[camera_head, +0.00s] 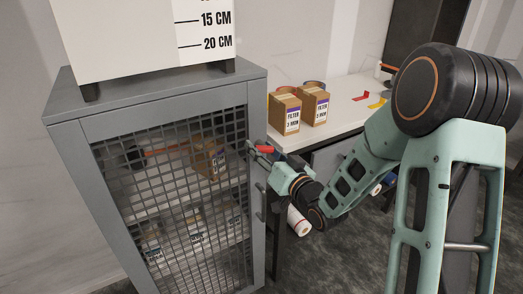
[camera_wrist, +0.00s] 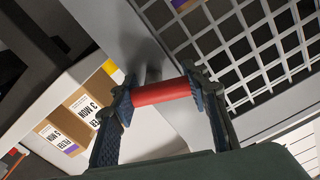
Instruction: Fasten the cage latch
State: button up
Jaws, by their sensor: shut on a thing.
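A grey cage cabinet (camera_head: 258,200) with a mesh door (camera_head: 170,215) stands at the left in the head view, and the door looks closed. The latch has a red handle (camera_head: 264,149) at the upper right edge of the door. My gripper (camera_head: 270,156) is at that handle. In the wrist view my gripper (camera_wrist: 166,98) has its two fingers at the two ends of the red handle (camera_wrist: 162,92), shut on it. The mesh (camera_wrist: 240,45) lies just beyond. I cannot tell whether the latch is engaged.
A white bench (camera_head: 345,100) with filter boxes (camera_head: 286,114) and red and yellow pieces stands right of the cabinet. A white box with a centimetre scale (camera_head: 150,35) sits on top of the cabinet. A white roll (camera_head: 298,221) is below my wrist. Boxes are behind the mesh.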

jog(key=m, duration=0.3)
jog(key=shift+d+r+m+p, duration=0.1)
jog(key=shift+r+m+p, duration=0.15)
jog(key=shift+m+p, duration=0.15)
jog(key=m+p, duration=0.1)
jog(key=m, duration=0.2)
jog(key=shift+r+m, duration=0.15)
jog(key=shift+m, duration=0.15)
jog(key=m+p, duration=0.2)
jog(key=m, duration=0.2)
jog(key=shift+w+d+r, duration=0.1)
jog(key=shift+d, duration=0.05)
jog(key=shift+m+p, duration=0.75)
jog(key=shift+m, duration=0.45)
jog(key=o, duration=1.2)
